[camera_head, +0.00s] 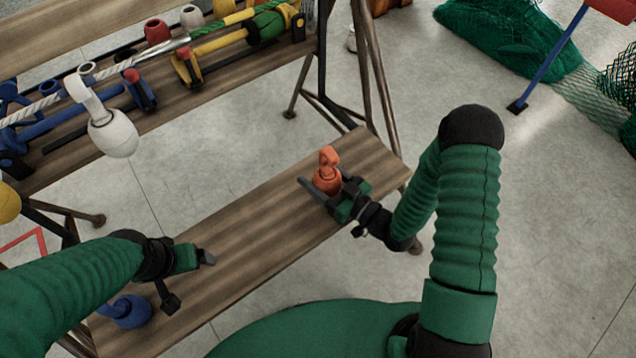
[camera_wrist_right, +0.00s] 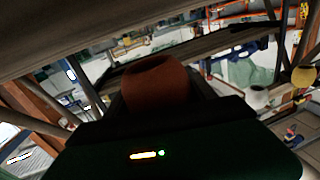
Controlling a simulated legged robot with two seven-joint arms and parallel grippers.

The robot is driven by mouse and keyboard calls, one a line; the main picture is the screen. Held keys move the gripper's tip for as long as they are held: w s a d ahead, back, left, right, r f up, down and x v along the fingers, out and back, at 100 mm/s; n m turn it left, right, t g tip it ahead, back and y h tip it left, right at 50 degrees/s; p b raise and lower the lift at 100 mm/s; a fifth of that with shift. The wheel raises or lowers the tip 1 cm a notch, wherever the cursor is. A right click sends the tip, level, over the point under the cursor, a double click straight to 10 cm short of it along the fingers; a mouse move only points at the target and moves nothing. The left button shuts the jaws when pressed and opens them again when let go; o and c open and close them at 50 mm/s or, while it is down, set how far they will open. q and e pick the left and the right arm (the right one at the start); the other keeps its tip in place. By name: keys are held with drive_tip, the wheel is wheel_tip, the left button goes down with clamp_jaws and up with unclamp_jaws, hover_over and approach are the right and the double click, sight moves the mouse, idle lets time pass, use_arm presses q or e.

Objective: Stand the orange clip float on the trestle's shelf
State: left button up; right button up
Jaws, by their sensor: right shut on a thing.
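The orange clip float (camera_head: 329,158) is upright, its clip on top, over the right end of the trestle's lower shelf (camera_head: 250,215). My right gripper (camera_head: 322,186) is shut on its rounded lower body. Whether its base touches the shelf is hidden by the gripper. In the right wrist view the float (camera_wrist_right: 160,82) shows dark orange between the jaws, beneath a plank edge. My left gripper (camera_head: 205,258) is over the left part of the shelf, apart from the float; its jaw opening is not clear.
A blue float (camera_head: 130,310) is at the shelf's left end. A white clip float (camera_head: 113,135) hangs at the upper bench (camera_head: 215,85), which holds ropes, clamps and floats. A trestle leg (camera_head: 372,75) rises behind the shelf's right end. The shelf's middle is clear.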

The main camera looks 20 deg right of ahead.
sight(319, 183)
use_arm(q)
drive_tip(key=shift+s+b+x, duration=0.25)
drive_tip(key=shift+b+x, duration=0.7)
drive_tip(key=shift+x, duration=0.05)
use_arm(e)
wheel_tip(319, 183, down, 4)
drive_tip(key=shift+r, duration=0.1)
use_arm(q)
drive_tip(key=shift+a, duration=0.1)
use_arm(e)
drive_tip(key=shift+w+a+r, duration=0.1)
drive_tip(key=o, duration=1.4)
drive_tip(key=shift+o, duration=0.2)
use_arm(q)
drive_tip(key=shift+r, duration=0.1)
use_arm(e)
drive_tip(key=p+v, duration=0.2)
drive_tip(key=v, duration=0.9)
use_arm(q)
drive_tip(key=shift+w+v, duration=0.2)
drive_tip(key=shift+v, duration=0.8)
use_arm(e)
drive_tip(key=shift+s+d, duration=0.35)
drive_tip(key=shift+s, duration=0.15)
